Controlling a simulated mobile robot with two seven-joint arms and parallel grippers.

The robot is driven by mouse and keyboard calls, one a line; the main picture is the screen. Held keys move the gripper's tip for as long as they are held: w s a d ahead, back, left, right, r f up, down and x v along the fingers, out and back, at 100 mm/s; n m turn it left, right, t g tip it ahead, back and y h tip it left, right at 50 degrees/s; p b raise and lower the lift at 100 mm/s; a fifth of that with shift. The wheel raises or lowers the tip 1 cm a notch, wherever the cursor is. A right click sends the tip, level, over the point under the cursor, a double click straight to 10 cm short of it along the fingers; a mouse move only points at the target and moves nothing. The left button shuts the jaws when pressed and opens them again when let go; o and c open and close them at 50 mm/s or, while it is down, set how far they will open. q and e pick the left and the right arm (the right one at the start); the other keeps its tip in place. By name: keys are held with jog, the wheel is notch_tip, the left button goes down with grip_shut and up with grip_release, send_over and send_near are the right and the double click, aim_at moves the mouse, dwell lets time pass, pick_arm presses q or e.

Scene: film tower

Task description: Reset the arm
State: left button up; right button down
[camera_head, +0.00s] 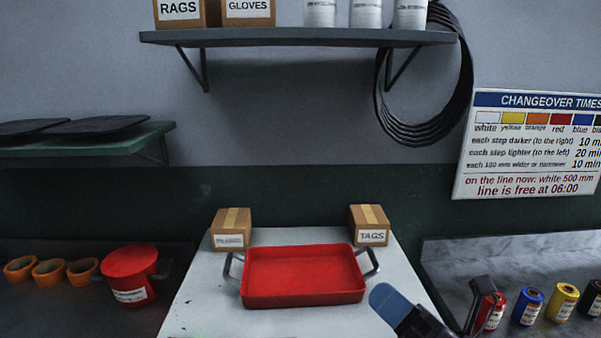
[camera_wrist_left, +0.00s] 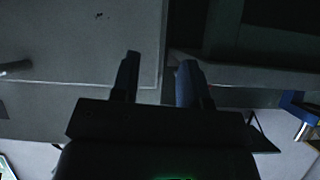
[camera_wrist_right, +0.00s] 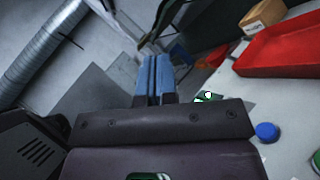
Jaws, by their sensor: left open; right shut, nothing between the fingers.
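My right gripper (camera_head: 388,303) shows at the lower right of the table in the head view, its blue finger pointing up and left. It is near the front right corner of the red tray. In the right wrist view its two blue fingers (camera_wrist_right: 158,65) lie together with nothing between them. My left gripper is outside the head view. In the left wrist view its dark fingers (camera_wrist_left: 159,72) stand apart and empty, near the edge of a pale flat surface (camera_wrist_left: 85,60).
A red tray (camera_head: 303,299) with two grey handles rests on the white table (camera_head: 195,295). Two cardboard boxes (camera_head: 231,240) (camera_head: 369,235) stand behind it. Orange rings and a red tub (camera_head: 130,273) are at left. Several coloured spools (camera_head: 562,303) stand on the right counter. A blue cap (camera_wrist_right: 267,132) lies near my right gripper.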

jog(key=d+f+m+t+h, duration=0.2)
jog(key=d+f+m+h, duration=0.3)
jog(key=d+m+h, duration=0.55)
jog(key=d+f+m+t+h, duration=0.1)
jog(key=d+f+m+h, duration=0.5)
jog(key=m+h, duration=0.85)
jog(key=s+f+m+g+y, duration=0.7)
jog(key=s+f+m+g, duration=0.6)
jog(key=s+f, duration=0.5)
jog(key=w+f+n+t, duration=0.1)
jog(key=w+f+t, duration=0.5)
jog(key=f, duration=0.3)
jog(key=shift+f+t, duration=0.3)
jog(key=shift+t, duration=0.1)
jog(key=shift+w+a, duration=0.1)
jog(key=shift+w, duration=0.05)
